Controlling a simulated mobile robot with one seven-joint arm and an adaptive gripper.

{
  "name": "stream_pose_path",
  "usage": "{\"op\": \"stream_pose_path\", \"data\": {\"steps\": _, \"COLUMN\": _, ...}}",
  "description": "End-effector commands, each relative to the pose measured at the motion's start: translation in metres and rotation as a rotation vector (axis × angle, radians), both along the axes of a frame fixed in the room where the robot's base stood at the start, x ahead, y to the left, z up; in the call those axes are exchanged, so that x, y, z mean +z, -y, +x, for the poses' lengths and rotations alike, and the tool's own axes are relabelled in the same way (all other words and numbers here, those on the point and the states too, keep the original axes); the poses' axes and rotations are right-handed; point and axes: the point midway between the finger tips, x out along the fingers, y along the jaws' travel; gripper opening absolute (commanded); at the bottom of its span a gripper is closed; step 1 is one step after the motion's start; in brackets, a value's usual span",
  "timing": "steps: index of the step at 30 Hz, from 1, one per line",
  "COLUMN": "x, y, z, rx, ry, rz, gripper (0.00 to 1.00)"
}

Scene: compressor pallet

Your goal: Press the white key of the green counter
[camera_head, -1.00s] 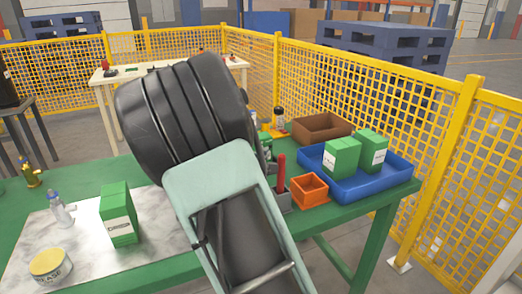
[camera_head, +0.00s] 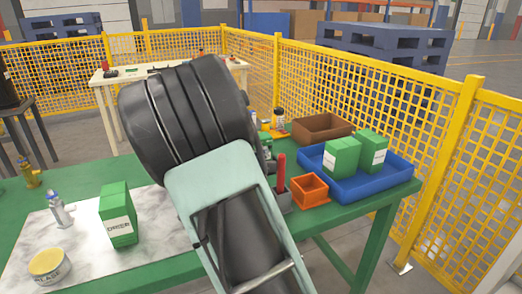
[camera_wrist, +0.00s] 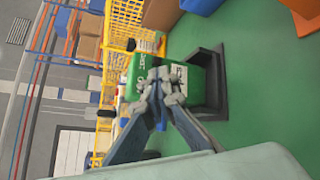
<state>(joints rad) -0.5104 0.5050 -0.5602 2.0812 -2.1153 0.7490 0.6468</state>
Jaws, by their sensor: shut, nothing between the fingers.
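In the wrist view a green block-shaped thing (camera_wrist: 138,72) with white markings lies just past my fingertips; it appears to be the green counter. A pale patch (camera_wrist: 178,73) on its face may be the white key, but I cannot be sure. My gripper (camera_wrist: 161,88) is shut and empty, with its tips in front of the green face, partly hiding it. I cannot tell whether they touch. In the head view my arm hides the gripper and most of the counter; a bit of green (camera_head: 266,150) shows at its right edge.
A dark grey bracket (camera_wrist: 212,75) stands beside the counter. The green table also bears an orange bin (camera_head: 309,190), a blue tray (camera_head: 385,179) with green boxes, a brown box (camera_head: 322,127), a red-handled tool (camera_head: 281,172) and a green carton (camera_head: 118,213). Yellow fencing (camera_head: 440,140) stands behind.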

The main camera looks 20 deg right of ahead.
Motion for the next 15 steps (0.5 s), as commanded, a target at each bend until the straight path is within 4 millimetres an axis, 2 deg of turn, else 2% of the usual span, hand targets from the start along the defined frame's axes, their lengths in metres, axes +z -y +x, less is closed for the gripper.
{"op": "stream_pose_path", "data": {"steps": 15, "x": -0.001, "y": 0.000, "z": -0.017, "rx": 0.001, "ry": 0.000, "rz": 0.000, "gripper": 0.00}}
